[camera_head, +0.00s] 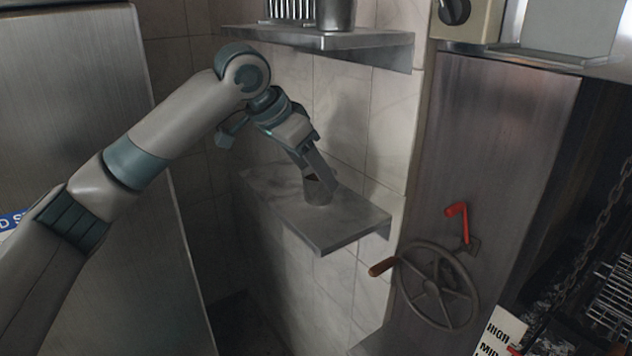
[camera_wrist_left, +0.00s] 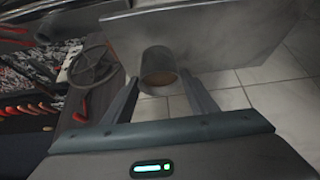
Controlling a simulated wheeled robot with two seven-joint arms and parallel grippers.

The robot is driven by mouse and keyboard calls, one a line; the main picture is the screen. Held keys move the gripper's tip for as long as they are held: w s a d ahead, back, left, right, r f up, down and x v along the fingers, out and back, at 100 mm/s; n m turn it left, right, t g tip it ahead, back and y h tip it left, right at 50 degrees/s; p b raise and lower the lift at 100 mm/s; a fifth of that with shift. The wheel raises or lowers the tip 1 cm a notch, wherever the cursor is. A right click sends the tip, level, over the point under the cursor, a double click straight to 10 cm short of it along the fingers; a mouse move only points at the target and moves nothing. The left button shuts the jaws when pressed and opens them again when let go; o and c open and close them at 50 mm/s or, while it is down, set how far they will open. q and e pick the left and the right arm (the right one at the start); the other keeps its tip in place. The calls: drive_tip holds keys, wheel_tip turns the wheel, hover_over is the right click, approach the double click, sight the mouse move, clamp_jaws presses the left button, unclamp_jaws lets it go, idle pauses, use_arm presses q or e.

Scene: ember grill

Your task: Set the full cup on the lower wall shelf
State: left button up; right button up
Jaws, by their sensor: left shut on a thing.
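A small grey metal cup (camera_head: 318,190) is on or just above the lower wall shelf (camera_head: 345,229), near its middle; I cannot tell whether its base touches. My left gripper (camera_head: 316,178) reaches down to the cup from above left and is shut on it. In the left wrist view the cup (camera_wrist_left: 159,72) lies between the two fingers, its open mouth toward the camera, with brownish contents inside. The shelf (camera_wrist_left: 205,35) shows behind it. My right gripper is in neither view.
A handwheel (camera_head: 437,285) with a red lever (camera_head: 458,219) stands right of the lower shelf, beside the grill. The lower shelf's front right part is bare.

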sight(317, 188)
use_arm(q)
drive_tip(key=shift+d+f, duration=0.1)
drive_tip(key=shift+d, duration=0.05)
wheel_tip(317, 188, down, 2)
drive_tip(key=shift+f+p, duration=0.2)
drive_tip(key=shift+p, duration=0.6)
drive_tip(key=shift+f+p, duration=0.5)
drive_tip(key=shift+d+f, duration=0.1)
drive_tip(key=shift+f, duration=0.1)
drive_tip(key=o, duration=1.2)
drive_tip(key=shift+f, duration=0.15)
drive_tip(key=shift+c, duration=0.2)
